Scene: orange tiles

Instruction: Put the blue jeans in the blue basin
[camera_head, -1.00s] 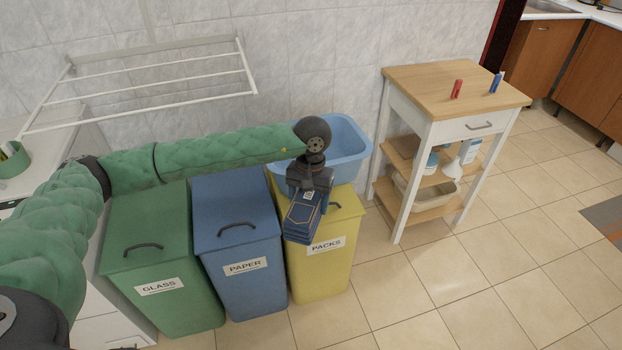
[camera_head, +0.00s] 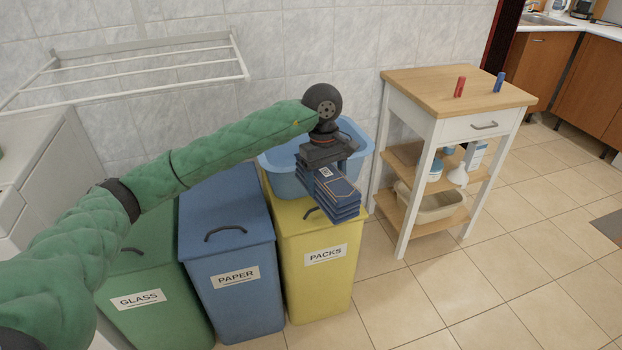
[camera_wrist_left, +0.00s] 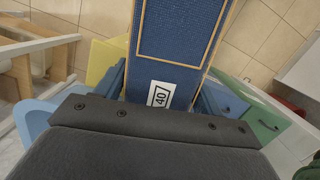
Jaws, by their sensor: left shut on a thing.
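The folded blue jeans (camera_head: 333,194) hang from my left gripper (camera_head: 325,162), which is shut on them. In the left wrist view the jeans (camera_wrist_left: 182,35) fill the top middle, with a white size label near the gripper. The light blue basin (camera_head: 359,149) stands by the wall, behind the gripper and over the back of the yellow bin; the gripper and arm hide part of it. The jeans are in front of the basin, above the yellow bin's lid, and outside the basin. The basin's edge also shows in the left wrist view (camera_wrist_left: 35,115). My right gripper is not in view.
Green (camera_head: 151,306), blue (camera_head: 233,255) and yellow (camera_head: 318,277) lidded bins stand in a row. A wooden-topped trolley (camera_head: 440,90) is right of the basin, with a red and a blue item on top. A white drying rack (camera_head: 150,62) is on the wall. Tiled floor is free at right.

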